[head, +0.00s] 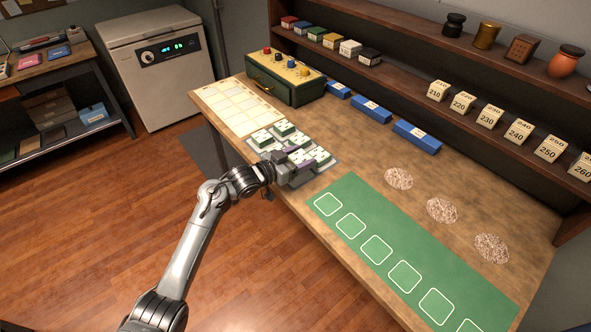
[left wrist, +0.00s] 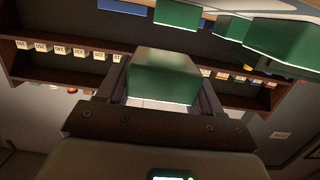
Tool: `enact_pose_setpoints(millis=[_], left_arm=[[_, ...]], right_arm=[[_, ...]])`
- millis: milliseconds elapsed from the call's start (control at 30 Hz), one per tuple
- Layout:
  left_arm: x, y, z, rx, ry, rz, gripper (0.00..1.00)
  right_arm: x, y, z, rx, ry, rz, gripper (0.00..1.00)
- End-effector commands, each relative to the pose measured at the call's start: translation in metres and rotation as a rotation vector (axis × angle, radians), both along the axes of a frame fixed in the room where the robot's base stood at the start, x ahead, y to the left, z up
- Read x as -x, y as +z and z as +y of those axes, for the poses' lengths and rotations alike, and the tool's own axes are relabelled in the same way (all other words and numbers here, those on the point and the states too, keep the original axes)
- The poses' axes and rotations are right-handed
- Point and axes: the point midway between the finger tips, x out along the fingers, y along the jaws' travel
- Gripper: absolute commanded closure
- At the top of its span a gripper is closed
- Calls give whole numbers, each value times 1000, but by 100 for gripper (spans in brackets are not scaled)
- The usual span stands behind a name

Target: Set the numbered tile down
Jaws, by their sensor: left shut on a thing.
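My left gripper (head: 293,160) is at the front right part of the grey tile tray (head: 331,166) in the head view. In the left wrist view it is shut on a green and white tile (left wrist: 163,76), with one finger on each side. The number on the held tile does not show, and the gripper mostly hides it in the head view. Other green and white tiles (head: 284,128) sit on the tray. I cannot tell whether the held tile touches the tray. My right gripper is not in view.
A green mat (head: 399,246) with a row of white square outlines lies to the right. A pale gridded sheet (head: 236,105) lies behind the tray. A green box with knobs (head: 284,82) and blue blocks (head: 417,138) stand near the shelf. The counter between tray and mat is clear.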

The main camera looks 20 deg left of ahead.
Motion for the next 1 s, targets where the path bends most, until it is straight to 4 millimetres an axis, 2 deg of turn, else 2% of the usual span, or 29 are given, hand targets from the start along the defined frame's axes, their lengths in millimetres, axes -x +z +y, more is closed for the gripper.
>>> enact_pose_setpoints(millis=[133, 333, 600, 1000], left_arm=[[-2, -7, 11, 0, -1, -1, 70], [-2, -14, 14, 1, -1, 0, 70], [-2, -46, 14, 1, -1, -1, 70], [-2, -50, 14, 0, 0, -1, 70]], right_arm=[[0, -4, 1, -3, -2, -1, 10], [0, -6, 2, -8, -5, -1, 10], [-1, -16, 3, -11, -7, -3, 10], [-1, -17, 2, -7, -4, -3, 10]])
